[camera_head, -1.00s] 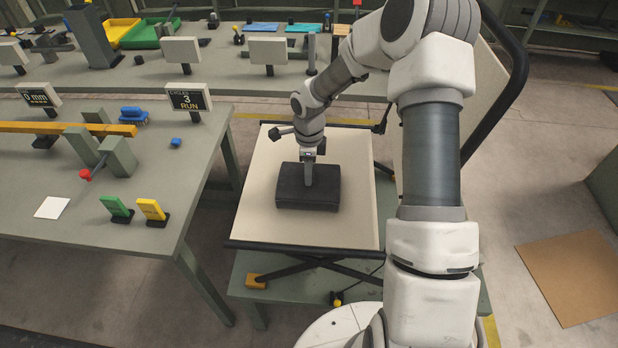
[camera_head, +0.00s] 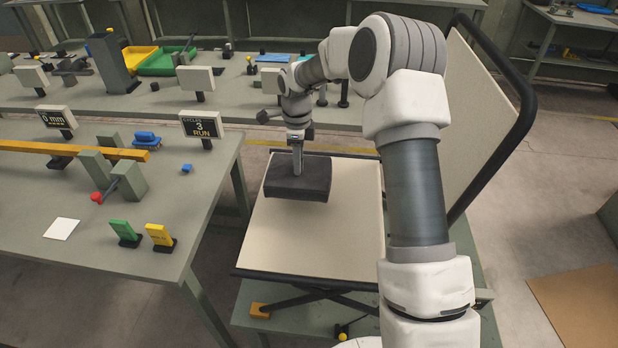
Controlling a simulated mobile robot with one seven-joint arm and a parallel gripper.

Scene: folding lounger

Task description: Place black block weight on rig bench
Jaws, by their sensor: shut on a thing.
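The black block weight (camera_head: 298,181) is a flat dark slab with a post or handle on top. My gripper (camera_head: 297,168) is shut on it from above. The block appears held above the rear part of the lounger's beige seat panel (camera_head: 315,235); the exact gap cannot be told. The bench at the left (camera_head: 150,215), which has the rig parts on it, stands left of the block, with a strip of floor between its edge and the lounger.
The bench carries a "3 RUN" display (camera_head: 201,125), a yellow bar (camera_head: 75,150), a red-knobbed lever clamp (camera_head: 112,187), a green tag (camera_head: 124,232), a yellow tag (camera_head: 160,236) and a white card (camera_head: 62,229). The lounger's backrest (camera_head: 450,130) rises at right.

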